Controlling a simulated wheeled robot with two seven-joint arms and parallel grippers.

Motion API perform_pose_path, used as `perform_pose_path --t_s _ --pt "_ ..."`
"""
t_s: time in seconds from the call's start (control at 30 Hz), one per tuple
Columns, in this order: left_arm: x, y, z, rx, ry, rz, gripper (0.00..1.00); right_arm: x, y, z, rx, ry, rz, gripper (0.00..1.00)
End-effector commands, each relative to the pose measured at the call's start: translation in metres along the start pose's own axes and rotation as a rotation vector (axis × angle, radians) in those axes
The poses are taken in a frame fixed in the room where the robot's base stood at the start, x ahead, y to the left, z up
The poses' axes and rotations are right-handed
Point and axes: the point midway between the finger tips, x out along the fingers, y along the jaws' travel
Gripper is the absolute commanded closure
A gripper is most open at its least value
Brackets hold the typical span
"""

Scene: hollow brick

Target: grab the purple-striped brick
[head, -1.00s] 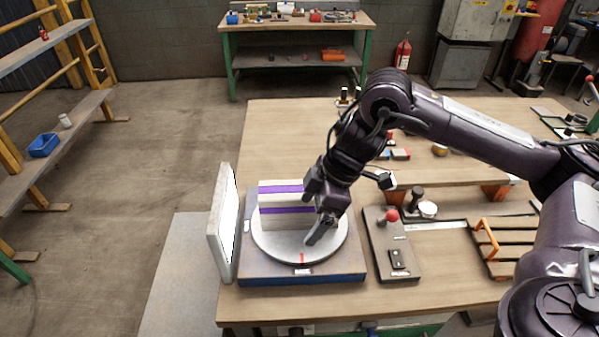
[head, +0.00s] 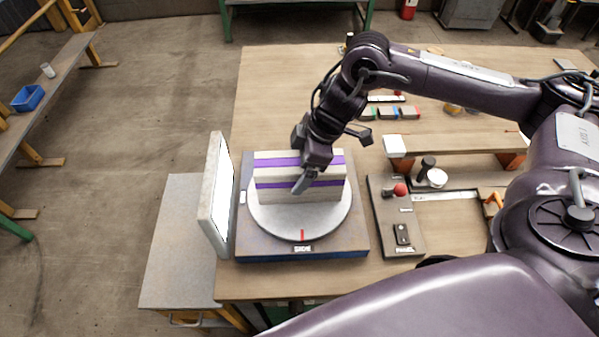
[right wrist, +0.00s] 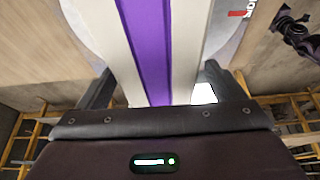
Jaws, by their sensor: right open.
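The purple-striped brick (head: 272,171) is pale grey-white with purple bands and stands on the round grey turntable (head: 300,228). My right gripper (head: 303,183) is at the middle of the brick in the head view, with a finger across its near side. In the right wrist view the brick's pale and purple bands (right wrist: 150,50) run between the two spread fingers of my right gripper (right wrist: 162,88). The jaws are open; contact with the brick cannot be told. My left gripper is not in view.
A white upright panel (head: 217,195) stands left of the turntable. To the right are a control plate (head: 402,232) with a red knob (head: 400,189) and a raised wooden shelf (head: 460,142).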

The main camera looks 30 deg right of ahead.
Motion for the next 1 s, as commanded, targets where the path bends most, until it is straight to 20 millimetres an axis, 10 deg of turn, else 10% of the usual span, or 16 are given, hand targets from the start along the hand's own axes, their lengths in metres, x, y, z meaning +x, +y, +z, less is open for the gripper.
perform_pose_path --t_s 0.4,1.0 --pt "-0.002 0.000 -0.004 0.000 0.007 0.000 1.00 0.018 0.001 0.000 0.000 0.001 0.002 0.12" --pt "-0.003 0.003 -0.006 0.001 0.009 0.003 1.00 0.016 0.002 -0.002 -0.001 0.005 0.005 0.89"
